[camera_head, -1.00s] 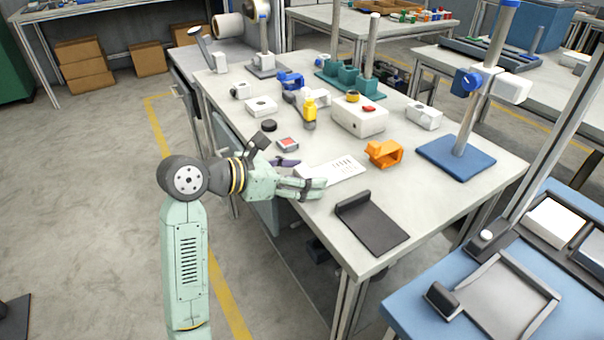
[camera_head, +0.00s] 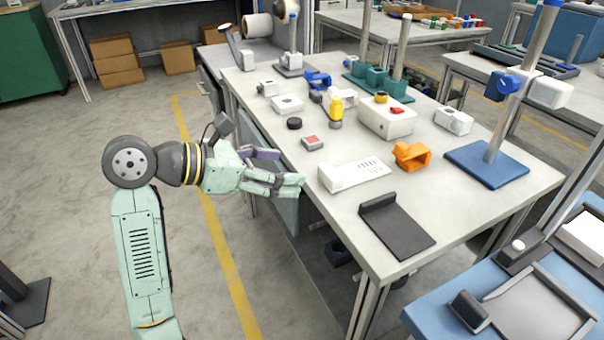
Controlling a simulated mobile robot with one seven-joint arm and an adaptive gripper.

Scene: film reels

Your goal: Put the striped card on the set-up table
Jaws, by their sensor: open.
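I cannot make out a clearly striped card. A flat white piece with rows of small dark marks and a raised left end (camera_head: 353,174) lies near the left edge of the grey workbench (camera_head: 345,215); I cannot tell whether it is the card. My gripper (camera_head: 284,169) is open, with nothing visible between its fingers. It is left of the workbench edge and apart from the white piece. Which table is the set-up table I cannot tell; a blue-topped table (camera_head: 422,316) stands at the lower right.
A black plate with a raised end (camera_head: 398,228), an orange bracket (camera_head: 411,155), a small red-topped block (camera_head: 312,142) and a yellow bottle (camera_head: 336,110) stand on the workbench. A blue-based post stand (camera_head: 487,163) is at its right. The floor left of it is mostly clear.

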